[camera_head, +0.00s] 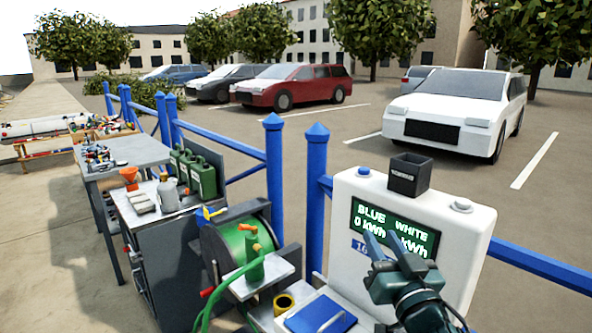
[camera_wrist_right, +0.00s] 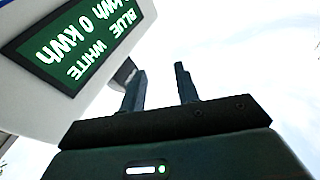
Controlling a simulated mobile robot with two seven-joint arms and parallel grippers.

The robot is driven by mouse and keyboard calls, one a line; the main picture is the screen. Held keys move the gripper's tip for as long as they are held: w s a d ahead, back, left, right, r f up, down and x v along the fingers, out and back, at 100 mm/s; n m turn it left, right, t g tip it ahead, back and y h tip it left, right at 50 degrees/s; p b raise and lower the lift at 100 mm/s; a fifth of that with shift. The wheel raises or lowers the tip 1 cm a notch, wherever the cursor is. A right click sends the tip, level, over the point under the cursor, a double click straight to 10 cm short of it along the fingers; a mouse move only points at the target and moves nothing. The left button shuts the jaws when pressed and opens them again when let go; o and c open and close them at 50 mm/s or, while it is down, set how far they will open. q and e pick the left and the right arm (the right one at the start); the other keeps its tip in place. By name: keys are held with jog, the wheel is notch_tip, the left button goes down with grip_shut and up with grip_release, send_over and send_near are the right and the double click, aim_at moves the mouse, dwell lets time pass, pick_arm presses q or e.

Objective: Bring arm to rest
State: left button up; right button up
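My right gripper (camera_head: 381,241) is in front of the white power pedestal (camera_head: 470,225), with its fingers pointing up over the pedestal's display. In the right wrist view the two fingers of the right gripper (camera_wrist_right: 160,85) stand apart with nothing between them. The display (camera_head: 394,226) reads "BLUE 0 kWh" and "WHITE", with another kWh reading partly hidden behind the fingers. It shows upside down in the wrist view (camera_wrist_right: 75,45). I cannot tell whether the fingers touch the pedestal. My left arm and gripper are not in view.
A dark open box (camera_head: 409,174), a blue button (camera_head: 364,171) and a grey button (camera_head: 462,205) are on the pedestal's top. A green hose reel (camera_head: 238,245) and a blue book-like item (camera_head: 320,315) are left of my gripper. Blue railings (camera_head: 316,195) stand behind.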

jog(key=s+d+f+m+g+h, duration=0.1)
jog(key=s+d+f+g+h, duration=0.15)
jog(key=f, duration=0.35)
jog(key=s+d+f+g+h, duration=0.1)
jog(key=s+f+g, duration=0.25)
jog(key=f, duration=0.25)
jog(key=s+d+f+n+g, duration=0.1)
jog(key=s+f+g, duration=0.4)
jog(key=s+f, duration=0.5)
jog(key=s+d+f+n+g, duration=0.15)
jog(key=s+f+g, duration=0.35)
jog(key=s, duration=1)
jog(key=w+a+f+t+y, duration=0.1)
jog(key=w+a+f+t, duration=0.1)
jog(key=f, duration=0.3)
jog(key=w+a+f+n+t+y, duration=0.1)
jog(key=w+a+f+t, duration=0.2)
jog(key=w+f+t, duration=0.1)
jog(key=shift+a+f+y, duration=0.35)
jog(key=shift+f, duration=0.2)
